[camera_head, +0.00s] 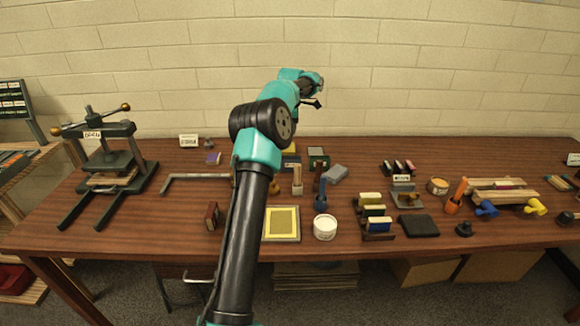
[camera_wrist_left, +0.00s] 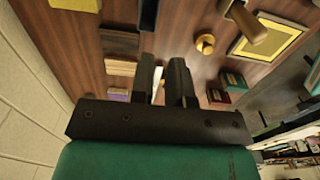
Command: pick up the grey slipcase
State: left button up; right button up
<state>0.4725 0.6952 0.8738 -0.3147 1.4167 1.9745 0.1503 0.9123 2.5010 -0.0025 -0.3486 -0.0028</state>
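My left gripper (camera_head: 316,101) is raised in front of the back wall, apart from the slipcase. In the left wrist view its two dark fingers (camera_wrist_left: 162,75) stand slightly apart, with no held object visible between them. My right gripper is in neither view.
A yellow framed panel (camera_head: 282,238) and a white tub (camera_head: 325,228) lie towards the front. A blue-based handled tool (camera_head: 320,200) stands in front of the slipcase. A dark press (camera_head: 107,165) stands at left. The table right of the slipcase has some clear room.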

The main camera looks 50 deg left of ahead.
pick_arm(q)
jog(key=shift+f, duration=0.1)
send_over(291, 172)
notch_tip(291, 172, down, 12)
dwell(0.4)
jog(key=shift+f, duration=0.15)
notch_tip(291, 172, down, 5)
jog(key=shift+r, duration=0.1)
dwell(0.4)
jog(key=shift+c, duration=0.5)
grip_shut()
